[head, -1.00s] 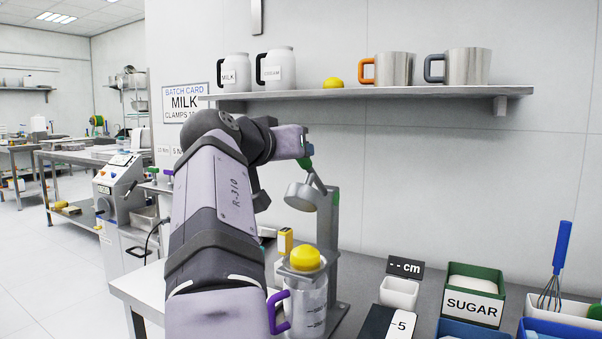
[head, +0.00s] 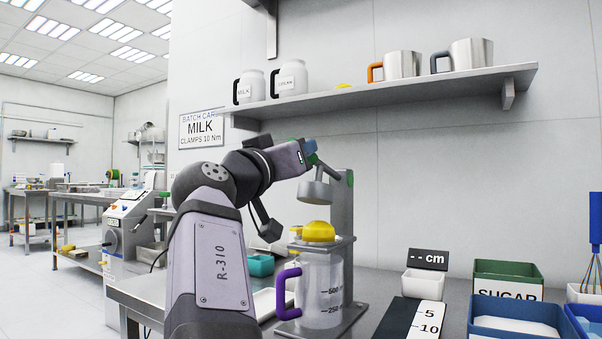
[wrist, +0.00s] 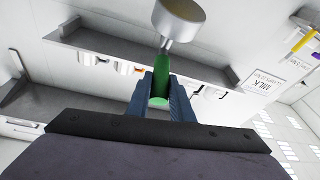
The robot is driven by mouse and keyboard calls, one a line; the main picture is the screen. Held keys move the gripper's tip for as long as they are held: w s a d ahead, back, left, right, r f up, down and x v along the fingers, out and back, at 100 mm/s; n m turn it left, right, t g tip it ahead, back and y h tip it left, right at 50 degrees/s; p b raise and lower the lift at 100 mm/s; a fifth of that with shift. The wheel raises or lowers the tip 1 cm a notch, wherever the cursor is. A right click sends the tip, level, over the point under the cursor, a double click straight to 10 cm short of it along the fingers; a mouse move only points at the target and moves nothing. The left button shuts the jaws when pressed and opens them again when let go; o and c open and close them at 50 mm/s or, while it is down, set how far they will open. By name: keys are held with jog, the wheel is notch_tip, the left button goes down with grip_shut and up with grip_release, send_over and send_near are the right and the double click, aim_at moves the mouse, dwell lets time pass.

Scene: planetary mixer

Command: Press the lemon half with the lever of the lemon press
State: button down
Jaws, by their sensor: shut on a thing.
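The lemon half (head: 318,232), yellow and dome-shaped, sits on the press seat above a clear measuring jug (head: 325,283) with a purple handle. The grey press head (head: 314,192) hangs just above the lemon half, nearly level, with a small gap showing between them. My gripper (head: 308,150) is shut on the green handle of the lever (head: 315,160), up beside the top of the press stand (head: 341,210). In the wrist view, the blue fingers of my gripper (wrist: 161,88) flank the green handle (wrist: 161,75), and the press head (wrist: 178,17) shows beyond it.
A wall shelf (head: 400,95) with jars and steel mugs runs above the press. A teal tray (head: 260,265) stands behind the jug. A scale board (head: 412,320), a green sugar bin (head: 505,275) and a blue bin (head: 515,318) stand to the right.

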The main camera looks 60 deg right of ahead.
jog(key=f+h+b, duration=0.1)
jog(key=f+b, duration=0.1)
jog(key=b, duration=0.2)
jog(key=f+h+b, duration=0.1)
jog(key=f+b, duration=0.1)
jog(key=b, duration=0.2)
jog(key=f+h+b, duration=0.1)
jog(key=f+b, duration=0.1)
jog(key=b, duration=0.2)
jog(key=shift+a+n+t, duration=0.3)
jog(key=shift+a+t, duration=0.05)
jog(key=shift+t, duration=0.05)
jog(key=c, duration=1.6)
grip_release()
jog(key=shift+o, duration=0.2)
jog(key=shift+a, duration=0.1)
jog(key=b+v, duration=0.5)
jog(key=v, duration=0.2)
jog(key=shift+f, duration=0.15)
